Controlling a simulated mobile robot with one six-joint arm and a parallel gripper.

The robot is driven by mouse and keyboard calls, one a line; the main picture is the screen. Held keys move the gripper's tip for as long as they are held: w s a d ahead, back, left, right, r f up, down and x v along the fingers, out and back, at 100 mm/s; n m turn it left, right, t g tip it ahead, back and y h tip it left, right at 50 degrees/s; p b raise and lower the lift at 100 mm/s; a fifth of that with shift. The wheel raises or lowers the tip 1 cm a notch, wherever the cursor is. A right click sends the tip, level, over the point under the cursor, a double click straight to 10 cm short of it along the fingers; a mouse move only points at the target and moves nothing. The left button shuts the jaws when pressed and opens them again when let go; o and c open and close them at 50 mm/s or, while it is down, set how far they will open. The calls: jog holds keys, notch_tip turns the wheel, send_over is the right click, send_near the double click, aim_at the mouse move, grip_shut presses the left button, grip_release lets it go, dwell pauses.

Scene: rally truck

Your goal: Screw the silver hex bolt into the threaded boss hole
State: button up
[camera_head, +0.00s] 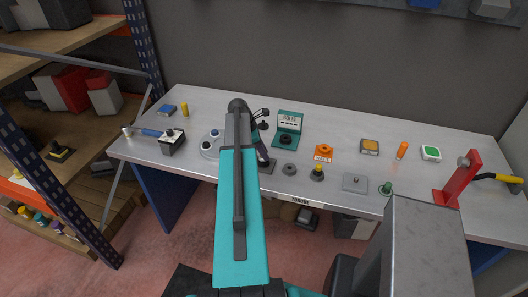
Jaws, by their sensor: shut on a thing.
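My gripper (262,125) shows only in part, just right of the top of my teal arm, over the middle of the workbench. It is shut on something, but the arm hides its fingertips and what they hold. I cannot pick out the silver hex bolt. I cannot tell which piece is the threaded boss.
A dark box (173,145) stands at left.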

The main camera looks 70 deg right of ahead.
jog(key=shift+m, duration=0.6)
jog(key=shift+y, duration=0.3)
jog(key=shift+c, duration=0.2)
jog(key=shift+o, duration=0.2)
jog(key=shift+m+y, duration=0.3)
jog(key=shift+m, duration=0.6)
jog(key=shift+m+g+y, duration=0.3)
jog(key=shift+m, duration=0.5)
jog(key=shift+a+m+y, duration=0.1)
jog(key=shift+m+y, duration=0.2)
jog(key=shift+m, duration=0.6)
jog(key=shift+c, duration=0.2)
